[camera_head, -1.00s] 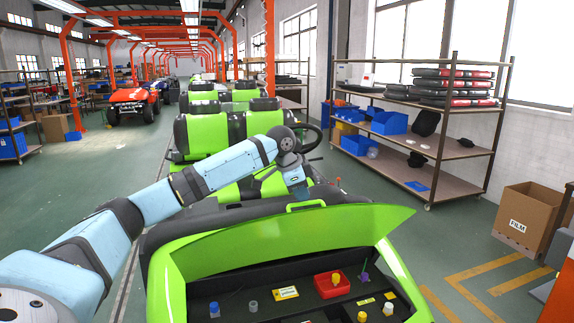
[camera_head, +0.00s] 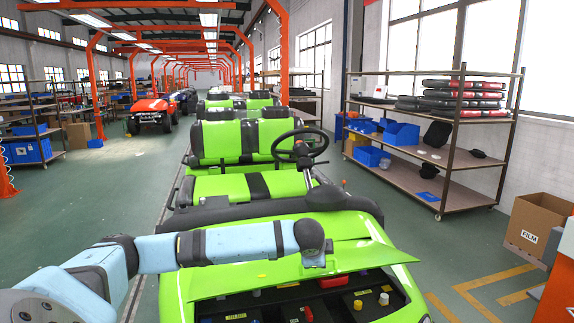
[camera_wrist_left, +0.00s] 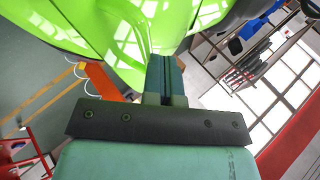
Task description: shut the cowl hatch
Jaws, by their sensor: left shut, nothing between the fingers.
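The cowl hatch (camera_head: 230,283) is a green panel at the front of the green cart (camera_head: 345,203). It is partly lowered, with a gap below it through which the dark compartment (camera_head: 335,305) shows. My left gripper (camera_head: 313,262) is shut and empty. It points down at the hatch's upper side near the middle; I cannot tell whether it touches. In the left wrist view the closed fingers (camera_wrist_left: 165,82) lie against green bodywork (camera_wrist_left: 120,30). The hatch handle is not visible. My right gripper is not in view.
The steering wheel (camera_head: 300,145) and seats are behind the cowl. A shelf rack (camera_head: 455,145) and a cardboard box (camera_head: 537,225) stand at the right, with clear floor between.

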